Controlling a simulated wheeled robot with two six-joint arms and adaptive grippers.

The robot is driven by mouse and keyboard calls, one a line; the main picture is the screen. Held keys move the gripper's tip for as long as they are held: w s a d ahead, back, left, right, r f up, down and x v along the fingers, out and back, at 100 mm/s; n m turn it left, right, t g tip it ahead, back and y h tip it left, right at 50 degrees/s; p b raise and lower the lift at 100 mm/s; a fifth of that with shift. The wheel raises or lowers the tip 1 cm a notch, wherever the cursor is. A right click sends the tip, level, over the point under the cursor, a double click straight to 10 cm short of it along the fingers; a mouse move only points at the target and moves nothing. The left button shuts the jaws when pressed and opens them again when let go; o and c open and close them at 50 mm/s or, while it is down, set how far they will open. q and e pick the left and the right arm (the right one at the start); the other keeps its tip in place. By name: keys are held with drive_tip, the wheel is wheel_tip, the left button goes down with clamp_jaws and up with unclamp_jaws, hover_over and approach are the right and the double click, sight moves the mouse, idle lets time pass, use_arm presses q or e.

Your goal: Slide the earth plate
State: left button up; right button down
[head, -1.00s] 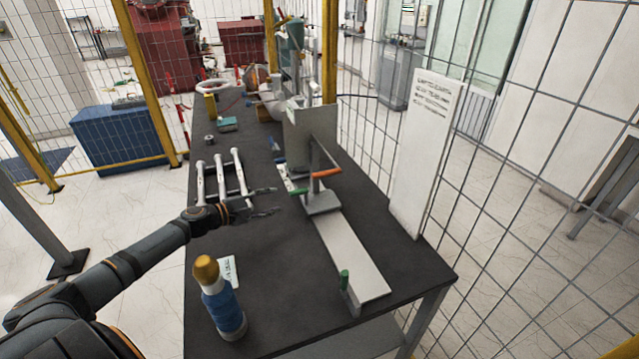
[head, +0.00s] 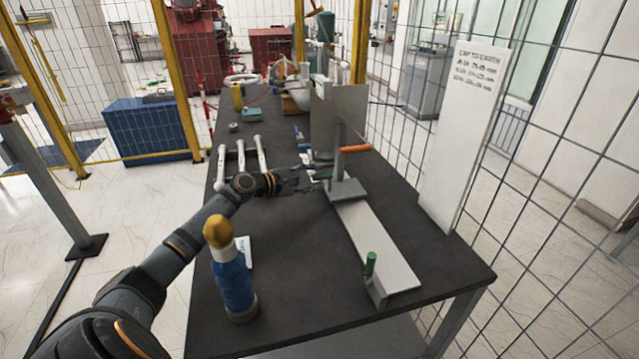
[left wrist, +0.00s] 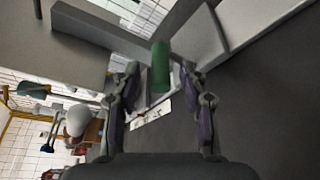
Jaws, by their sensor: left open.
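The upright grey plate (head: 340,110) stands on a sliding foot (head: 347,189) on a long pale rail (head: 385,245) on the dark table. An orange handle (head: 355,149) sticks out on its right side and a green handle (head: 321,175) on its left. My left gripper (head: 310,180) is at the plate's left side, by the green handle. In the left wrist view the green handle (left wrist: 160,66) shows between the spread fingertips; I cannot tell whether they touch it. My right gripper is not in view.
A blue bottle-shaped part with a gold top (head: 231,268) stands at the table's near left. White rods (head: 240,160) lie left of the plate. A second green grip (head: 370,264) stands at the rail's near end. A white sign board (head: 462,135) and mesh fence border the right.

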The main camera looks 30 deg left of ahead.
use_arm(q)
drive_tip(key=shift+x, duration=1.15)
drive_tip(key=shift+s, duration=0.1)
clamp_jaws()
